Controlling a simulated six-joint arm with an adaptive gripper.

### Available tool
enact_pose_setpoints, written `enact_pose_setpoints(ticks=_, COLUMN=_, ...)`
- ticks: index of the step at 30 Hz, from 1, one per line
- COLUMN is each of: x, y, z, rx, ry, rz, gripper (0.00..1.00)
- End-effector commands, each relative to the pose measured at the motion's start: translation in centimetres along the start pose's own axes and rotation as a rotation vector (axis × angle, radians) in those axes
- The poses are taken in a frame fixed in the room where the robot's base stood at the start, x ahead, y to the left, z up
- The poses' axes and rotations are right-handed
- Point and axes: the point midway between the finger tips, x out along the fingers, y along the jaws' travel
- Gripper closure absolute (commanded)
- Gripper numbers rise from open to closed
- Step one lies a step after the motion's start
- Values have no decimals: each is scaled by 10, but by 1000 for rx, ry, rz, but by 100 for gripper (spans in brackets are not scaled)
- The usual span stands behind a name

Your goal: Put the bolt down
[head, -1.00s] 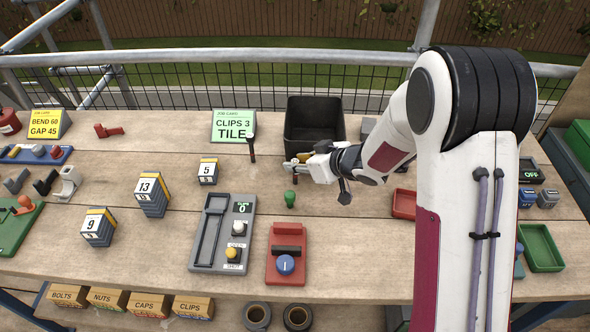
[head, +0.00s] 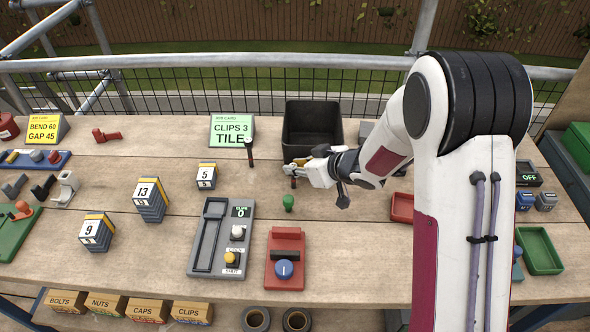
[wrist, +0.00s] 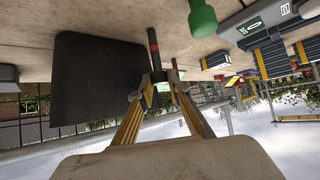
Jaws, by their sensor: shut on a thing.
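My gripper (head: 294,168) is at the middle of the bench, just in front of the black bin. In the wrist view, which looks upside down, my gripper (wrist: 157,80) has its two yellow-and-black fingers closed on the bolt (wrist: 153,42), a thin dark rod with a red band. The bolt is about upright, its far end at or very near the wooden bench top; I cannot tell whether it touches. In the head view only a short dark-red part of the bolt (head: 293,183) shows below the fingers.
The black bin (head: 312,103) stands close behind my gripper. A green peg (head: 288,202) stands just in front. A dark upright rod (head: 249,152) and the green job card (head: 232,131) are to the left. A grey counter panel (head: 209,237) and a red block (head: 285,259) lie nearer the front.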

Motion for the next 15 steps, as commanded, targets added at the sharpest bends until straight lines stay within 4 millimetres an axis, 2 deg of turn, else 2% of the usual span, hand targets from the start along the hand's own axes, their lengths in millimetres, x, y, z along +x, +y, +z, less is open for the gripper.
enact_pose_setpoints(ticks=8, x=-7, y=0, z=-10, rx=-2, ry=3, rz=0, gripper=100)
enact_pose_setpoints(ticks=15, x=-22, y=0, z=-30, rx=-3, ry=4, rz=1, gripper=100)
